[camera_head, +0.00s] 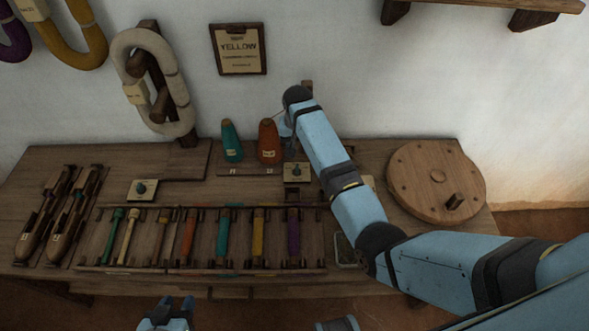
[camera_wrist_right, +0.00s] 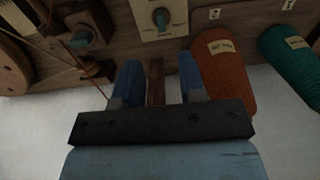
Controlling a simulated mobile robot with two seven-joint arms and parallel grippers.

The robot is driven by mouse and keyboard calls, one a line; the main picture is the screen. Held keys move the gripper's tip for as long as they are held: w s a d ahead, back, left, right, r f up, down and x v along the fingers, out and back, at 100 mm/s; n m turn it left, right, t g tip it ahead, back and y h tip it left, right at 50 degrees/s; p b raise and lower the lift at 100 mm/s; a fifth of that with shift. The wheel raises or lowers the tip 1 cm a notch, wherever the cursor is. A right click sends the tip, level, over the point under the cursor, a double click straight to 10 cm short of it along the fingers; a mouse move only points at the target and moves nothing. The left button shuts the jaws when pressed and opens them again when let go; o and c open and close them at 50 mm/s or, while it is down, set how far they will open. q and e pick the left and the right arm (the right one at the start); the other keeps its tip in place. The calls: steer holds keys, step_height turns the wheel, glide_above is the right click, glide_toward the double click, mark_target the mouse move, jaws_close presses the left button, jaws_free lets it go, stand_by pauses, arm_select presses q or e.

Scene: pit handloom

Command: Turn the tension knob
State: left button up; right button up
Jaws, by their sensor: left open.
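Two small dark teal knobs on pale plates show in the head view. One knob (camera_head: 141,188) is at the left of the bench and the other (camera_head: 296,170) is near the middle, beside my right arm. In the right wrist view, a teal knob (camera_wrist_right: 161,17) on a pale plate lies beyond the fingertips, and another teal knob (camera_wrist_right: 80,40) sits on a wooden fitting to the left. I cannot tell which is the tension knob. My right gripper (camera_wrist_right: 160,64) has its fingers apart, touching no knob; a wooden strip shows between them. My left gripper (camera_head: 168,312) is open at the bottom edge, away from the bench.
An orange cone (camera_head: 269,142) and a teal cone (camera_head: 231,142) stand by the wall, close to my right gripper. A rack of colored bobbins (camera_head: 190,237) fills the bench front. Shuttles (camera_head: 45,220) lie left; a round wooden disc (camera_head: 437,177) lies right.

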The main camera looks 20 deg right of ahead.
mark_target(297, 170)
step_height(297, 170, down, 10)
steer(key=shift+b, duration=0.8)
steer(key=shift+f, duration=0.6)
jaws_close()
